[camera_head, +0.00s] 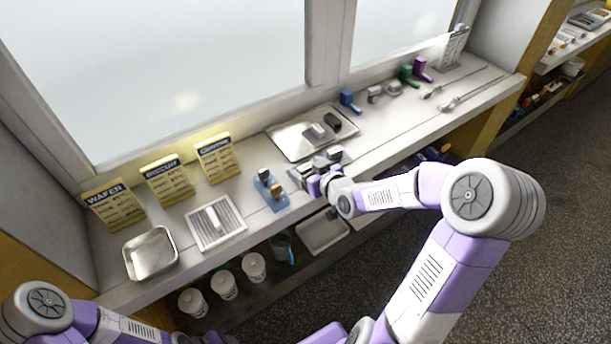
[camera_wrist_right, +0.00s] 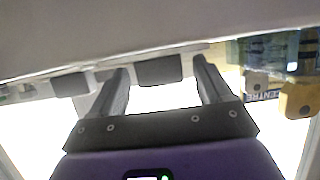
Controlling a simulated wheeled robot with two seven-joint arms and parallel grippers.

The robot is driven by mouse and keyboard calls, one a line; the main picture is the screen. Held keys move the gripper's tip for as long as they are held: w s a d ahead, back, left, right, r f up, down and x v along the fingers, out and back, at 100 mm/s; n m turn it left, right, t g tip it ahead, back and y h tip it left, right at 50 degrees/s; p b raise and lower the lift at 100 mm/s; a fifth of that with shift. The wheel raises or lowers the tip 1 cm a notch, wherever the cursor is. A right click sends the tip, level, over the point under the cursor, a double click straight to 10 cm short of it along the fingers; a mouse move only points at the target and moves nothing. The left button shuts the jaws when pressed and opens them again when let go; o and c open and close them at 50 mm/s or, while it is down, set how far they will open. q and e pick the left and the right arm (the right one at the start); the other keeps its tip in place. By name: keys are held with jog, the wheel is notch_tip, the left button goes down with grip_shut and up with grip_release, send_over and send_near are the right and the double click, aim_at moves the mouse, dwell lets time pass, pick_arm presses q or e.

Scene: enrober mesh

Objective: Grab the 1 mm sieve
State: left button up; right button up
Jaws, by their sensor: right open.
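No label reading 1 mm can be made out, so I cannot tell which thing is the 1 mm sieve. In the head view, a framed flat mesh or rack (camera_head: 234,228) lies on the counter, left of my right gripper. My right gripper (camera_head: 312,168) is at the counter's front, beside the large steel tray (camera_head: 287,142). Its two fingers are apart in the right wrist view (camera_wrist_right: 160,75). A dark grey block (camera_wrist_right: 160,70) shows beyond and between the fingertips, apart from them as far as I can tell. My left gripper is out of view.
Blue holders with yellowish parts (camera_head: 276,197) stand left of my right gripper. A steel pan (camera_head: 150,254) and sign cards, including CENTRE (camera_head: 216,157), are farther left. Blue (camera_head: 349,101), green (camera_head: 406,74) and purple (camera_head: 421,68) items stand right. White tubs (camera_head: 224,286) sit below.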

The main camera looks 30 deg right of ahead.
jog(key=c, duration=1.1)
jog(key=shift+r, duration=0.15)
